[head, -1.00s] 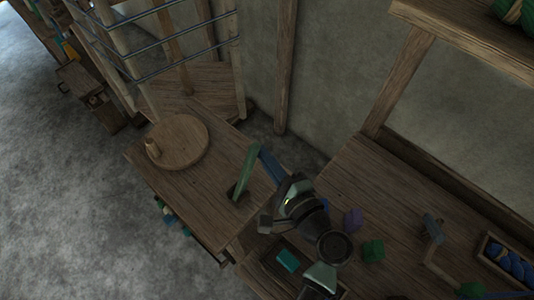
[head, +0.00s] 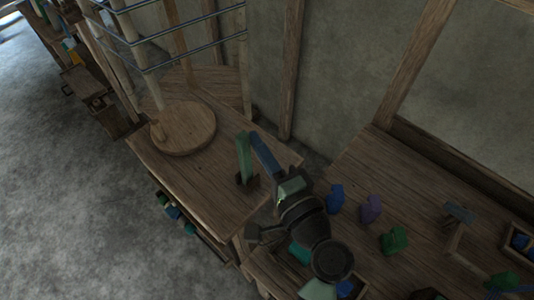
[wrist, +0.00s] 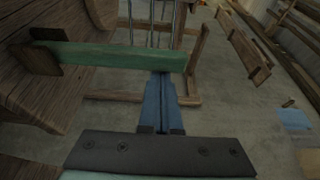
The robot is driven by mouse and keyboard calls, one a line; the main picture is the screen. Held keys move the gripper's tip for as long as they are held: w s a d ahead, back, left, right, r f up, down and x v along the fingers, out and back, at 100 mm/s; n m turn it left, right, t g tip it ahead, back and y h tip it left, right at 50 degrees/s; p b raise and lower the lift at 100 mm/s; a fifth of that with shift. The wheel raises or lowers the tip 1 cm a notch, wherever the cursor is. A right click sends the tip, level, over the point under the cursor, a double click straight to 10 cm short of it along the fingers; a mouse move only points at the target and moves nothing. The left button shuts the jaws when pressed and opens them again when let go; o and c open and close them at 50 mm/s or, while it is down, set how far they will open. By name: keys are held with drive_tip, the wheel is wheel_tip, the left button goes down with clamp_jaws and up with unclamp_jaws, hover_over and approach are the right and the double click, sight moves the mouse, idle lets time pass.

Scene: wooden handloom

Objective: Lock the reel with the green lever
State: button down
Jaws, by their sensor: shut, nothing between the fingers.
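The green lever (head: 244,160) stands nearly upright from a dark bracket on the wooden table in the head view. In the wrist view the lever (wrist: 110,56) lies across the upper left, its free end just beyond my fingertips. My gripper (head: 255,139) is shut and empty, its blue fingers close along the lever's right side in the head view. In the wrist view the fingertips (wrist: 161,77) meet the lever's edge near its free end; they seem to touch it.
A round wooden disc (head: 186,128) with a peg lies on the table left of the lever. A second bench on the right holds blue (head: 335,197), purple (head: 370,208) and green (head: 394,240) pieces. The floor at left is open.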

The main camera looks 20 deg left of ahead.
drive_tip(key=n+b, duration=0.1)
drive_tip(key=s+f+b, duration=0.1)
drive_tip(key=b, duration=0.1)
drive_tip(key=shift+s+a+n+y, duration=0.3)
drive_tip(key=shift+n, duration=0.1)
drive_tip(key=shift+s+a+n+y+b, duration=0.25)
drive_tip(key=shift+s+n+b, duration=0.4)
drive_tip(key=shift+b, duration=0.5)
drive_tip(key=shift+s+a+n+y+b, duration=0.2)
drive_tip(key=shift+s+n+b, duration=0.4)
drive_tip(key=shift+b, duration=0.55)
drive_tip(key=shift+s+a+n+y+b, duration=0.25)
drive_tip(key=shift+s+n+b, duration=0.4)
drive_tip(key=shift+b, duration=0.5)
drive_tip(key=shift+a, duration=0.1)
